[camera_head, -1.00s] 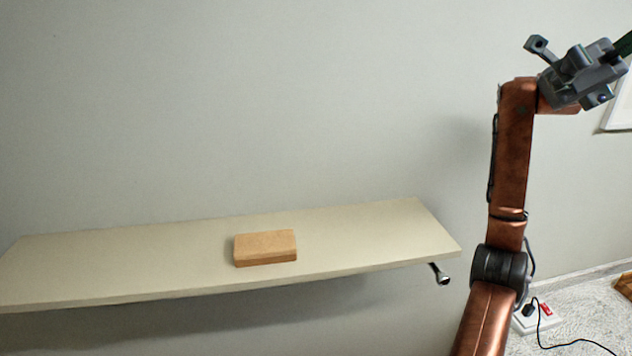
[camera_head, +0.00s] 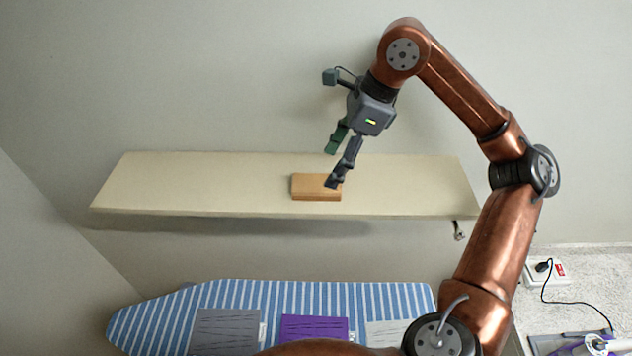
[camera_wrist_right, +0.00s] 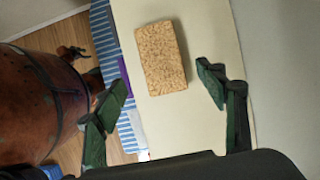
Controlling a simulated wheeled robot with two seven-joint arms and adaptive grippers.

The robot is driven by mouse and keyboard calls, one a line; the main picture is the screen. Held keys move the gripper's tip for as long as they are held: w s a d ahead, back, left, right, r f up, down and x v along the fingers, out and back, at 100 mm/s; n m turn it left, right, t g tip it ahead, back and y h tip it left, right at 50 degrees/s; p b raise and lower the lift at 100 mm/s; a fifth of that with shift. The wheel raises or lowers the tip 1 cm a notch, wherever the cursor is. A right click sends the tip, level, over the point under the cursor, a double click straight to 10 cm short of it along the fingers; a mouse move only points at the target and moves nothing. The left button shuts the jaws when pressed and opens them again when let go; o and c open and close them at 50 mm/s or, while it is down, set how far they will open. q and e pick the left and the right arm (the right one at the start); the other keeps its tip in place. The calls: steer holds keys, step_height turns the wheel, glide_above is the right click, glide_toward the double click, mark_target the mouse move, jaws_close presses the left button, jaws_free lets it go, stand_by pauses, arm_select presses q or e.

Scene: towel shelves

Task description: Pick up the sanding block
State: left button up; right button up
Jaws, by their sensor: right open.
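The sanding block (camera_head: 308,186) is a tan, cork-like rectangular block lying flat on the cream shelf (camera_head: 220,185), near its middle. In the right wrist view the block (camera_wrist_right: 161,58) lies ahead of the fingertips, in line with the gap between them. My right gripper (camera_head: 333,168) is open and empty, pointing down above the block. One finger covers the block's right end in the head view. Its two green fingers (camera_wrist_right: 163,88) are spread apart in the wrist view. I cannot tell whether a finger touches the block. My left gripper is not in view.
The shelf is otherwise bare, with a wall (camera_head: 230,70) behind it. A blue striped ironing board (camera_head: 270,295) stands below and in front, with a grey cloth (camera_head: 226,330), a purple cloth (camera_head: 314,330) and a pale cloth (camera_head: 388,333). A power strip (camera_head: 545,274) lies on the floor at right.

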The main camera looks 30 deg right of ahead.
mark_target(318, 182)
steer(key=shift+x, duration=0.9)
steer(key=p+x, duration=0.1)
steer(key=x, duration=0.3)
steer(key=shift+w+p, duration=0.25)
steer(key=shift+p, duration=0.15)
steer(key=shift+a+f, duration=0.2)
steer(key=shift+f, duration=0.05)
steer(key=shift+c, duration=0.4)
steer(key=c, duration=1.1)
